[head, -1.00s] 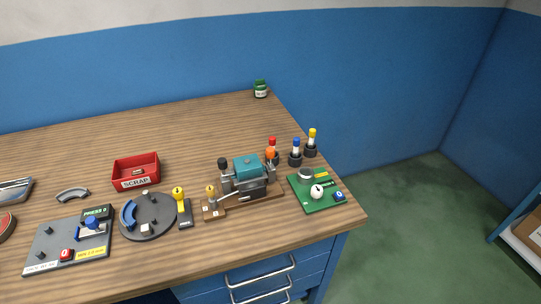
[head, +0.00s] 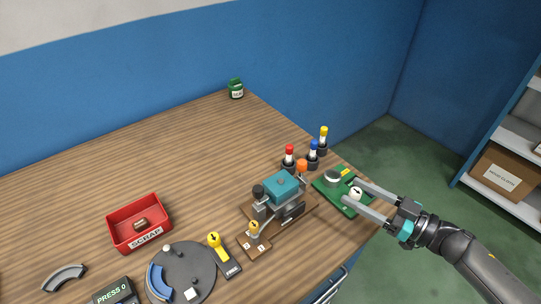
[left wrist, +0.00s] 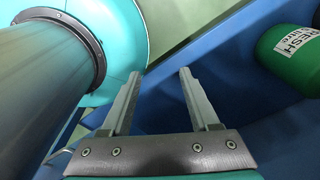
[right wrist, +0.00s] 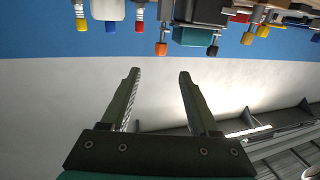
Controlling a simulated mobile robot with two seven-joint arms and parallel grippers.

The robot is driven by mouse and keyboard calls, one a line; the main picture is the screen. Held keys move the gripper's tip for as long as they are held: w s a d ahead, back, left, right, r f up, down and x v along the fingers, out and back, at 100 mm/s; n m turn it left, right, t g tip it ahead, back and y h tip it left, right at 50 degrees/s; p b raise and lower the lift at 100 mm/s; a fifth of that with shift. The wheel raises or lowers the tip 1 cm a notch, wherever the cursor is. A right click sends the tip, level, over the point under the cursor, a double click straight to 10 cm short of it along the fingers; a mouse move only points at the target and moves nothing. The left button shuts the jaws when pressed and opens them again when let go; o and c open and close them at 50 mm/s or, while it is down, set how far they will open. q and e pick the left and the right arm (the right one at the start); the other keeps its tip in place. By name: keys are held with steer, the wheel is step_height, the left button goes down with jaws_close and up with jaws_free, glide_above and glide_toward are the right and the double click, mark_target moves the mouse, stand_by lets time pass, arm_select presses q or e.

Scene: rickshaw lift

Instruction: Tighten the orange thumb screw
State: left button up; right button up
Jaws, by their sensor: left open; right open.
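The orange thumb screw (head: 302,166) is a round orange knob at the right back of the teal-topped clamp fixture (head: 282,187) on the bench. In the right wrist view the orange knob (right wrist: 161,49) shows at the top, beyond the fingers and apart from them. My right gripper (head: 349,191) is open and empty above the green board, to the right of the fixture. My left gripper (left wrist: 157,75) is open and empty in the left wrist view and is out of the head view.
A green board (head: 330,190) with a white dial lies right of the fixture. Red, blue and yellow-topped drivers (head: 313,150) stand behind it. A red scrap box (head: 140,224), a grey turntable (head: 200,262) and a yellow-handled lever (head: 222,252) lie left.

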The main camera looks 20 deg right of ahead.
mark_target(302, 162)
arm_select(q)
steer(key=shift+s+d+f+b, duration=0.4)
steer(key=shift+d+f+b, duration=0.1)
steer(key=shift+d, duration=0.05)
arm_select(e)
steer(key=x, duration=1.5)
steer(key=shift+s+a+r, duration=0.1)
jaws_close()
